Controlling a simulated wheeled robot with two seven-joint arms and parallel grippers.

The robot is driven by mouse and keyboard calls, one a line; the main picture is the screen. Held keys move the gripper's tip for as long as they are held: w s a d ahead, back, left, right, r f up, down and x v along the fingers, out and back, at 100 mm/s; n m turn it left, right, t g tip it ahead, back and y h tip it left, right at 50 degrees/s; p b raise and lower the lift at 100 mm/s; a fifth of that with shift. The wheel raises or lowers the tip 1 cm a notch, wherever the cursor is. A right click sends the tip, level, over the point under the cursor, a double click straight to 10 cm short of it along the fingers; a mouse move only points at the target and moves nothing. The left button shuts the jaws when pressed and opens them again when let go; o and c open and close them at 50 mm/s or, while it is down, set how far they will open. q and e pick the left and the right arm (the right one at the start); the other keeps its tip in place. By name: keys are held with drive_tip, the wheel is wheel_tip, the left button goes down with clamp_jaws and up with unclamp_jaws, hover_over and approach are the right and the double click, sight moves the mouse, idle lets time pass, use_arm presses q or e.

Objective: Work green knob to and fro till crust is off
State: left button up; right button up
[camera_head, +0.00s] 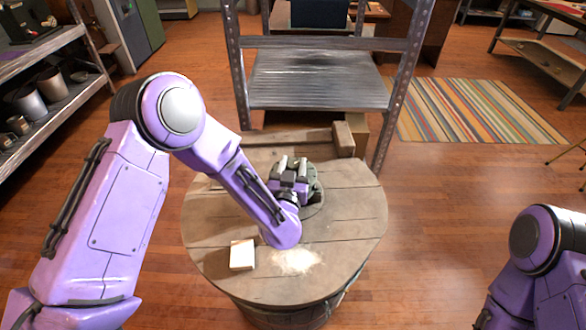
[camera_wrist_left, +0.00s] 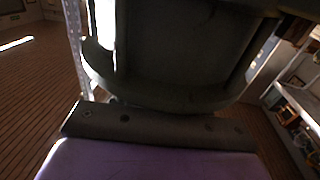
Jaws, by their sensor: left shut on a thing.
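The green knob (camera_head: 316,184) sits on the round wooden barrel top (camera_head: 350,215), toward its back middle, partly hidden by my left gripper. My left gripper (camera_head: 290,164) comes over it from the front and is shut on it. In the left wrist view a big dark grey-green form (camera_wrist_left: 180,55), which looks like the knob, fills the middle close to the camera. I cannot make out any crust on the knob. My right arm shows at the lower right of the head view, but its gripper is out of the picture.
A pale powdery patch (camera_head: 296,261) and a small cream block with an orange-brown edge (camera_head: 242,254) lie on the front of the barrel top. A metal shelf rack (camera_head: 318,80) stands close behind. Open floor lies to the right, with a striped rug (camera_head: 478,110).

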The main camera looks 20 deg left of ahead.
use_arm(q)
drive_tip(key=n+g+y, duration=0.1)
drive_tip(key=n+y, duration=0.1)
drive_tip(key=y, duration=0.1)
drive_tip(key=n+g+y, duration=0.1)
drive_tip(key=n+y, duration=0.1)
drive_tip(key=y, duration=0.2)
drive_tip(key=shift+d+n+g, duration=0.1)
drive_tip(key=shift+n+g, duration=0.3)
drive_tip(key=shift+y, duration=0.3)
drive_tip(key=shift+r, duration=0.1)
drive_tip(key=o, duration=0.9)
drive_tip(key=shift+o, duration=0.2)
drive_tip(key=b+v, duration=0.1)
drive_tip(key=v, duration=0.9)
drive_tip(key=shift+d, duration=0.2)
drive_tip(key=shift+s, duration=0.15)
